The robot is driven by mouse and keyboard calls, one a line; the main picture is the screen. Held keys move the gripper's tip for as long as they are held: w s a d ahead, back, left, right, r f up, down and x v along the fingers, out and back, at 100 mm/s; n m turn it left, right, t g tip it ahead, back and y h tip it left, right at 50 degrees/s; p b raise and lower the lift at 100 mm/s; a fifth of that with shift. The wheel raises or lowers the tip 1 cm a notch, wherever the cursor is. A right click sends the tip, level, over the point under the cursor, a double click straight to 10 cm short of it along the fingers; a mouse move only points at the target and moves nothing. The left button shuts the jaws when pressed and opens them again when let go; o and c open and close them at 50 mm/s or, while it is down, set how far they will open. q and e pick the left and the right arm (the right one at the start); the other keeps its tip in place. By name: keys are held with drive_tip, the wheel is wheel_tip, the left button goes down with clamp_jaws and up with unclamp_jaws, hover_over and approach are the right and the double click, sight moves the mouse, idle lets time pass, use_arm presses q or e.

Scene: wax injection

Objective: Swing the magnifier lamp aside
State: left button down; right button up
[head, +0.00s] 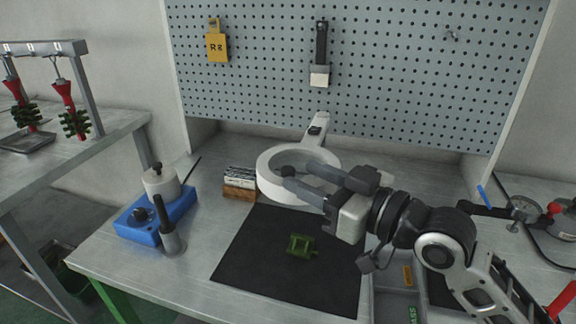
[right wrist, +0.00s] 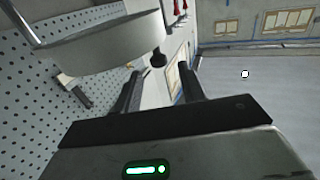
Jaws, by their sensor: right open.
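The magnifier lamp has a white ring head (head: 265,180) on a pale arm (head: 317,127) over the back of the bench. In the right wrist view its ring (right wrist: 95,48) fills the upper left. A small dark knob (head: 286,171) sits on the ring's edge, and it also shows in the right wrist view (right wrist: 158,59). My right gripper (head: 296,174) is open at the ring, with its fingers (right wrist: 160,72) on either side of the knob in the wrist view. I cannot tell whether they touch it. My left gripper is not in view.
A green part (head: 301,246) lies on the black mat (head: 245,262) below my right gripper. A blue-based device (head: 140,230) and a small wooden rack (head: 239,192) stand to the left. The pegboard (head: 400,70) closes off the back. The bench's front left is clear.

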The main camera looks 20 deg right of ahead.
sight(293, 171)
drive_tip(key=shift+p+x, duration=0.3)
drive_tip(key=shift+x, duration=2.05)
clamp_jaws()
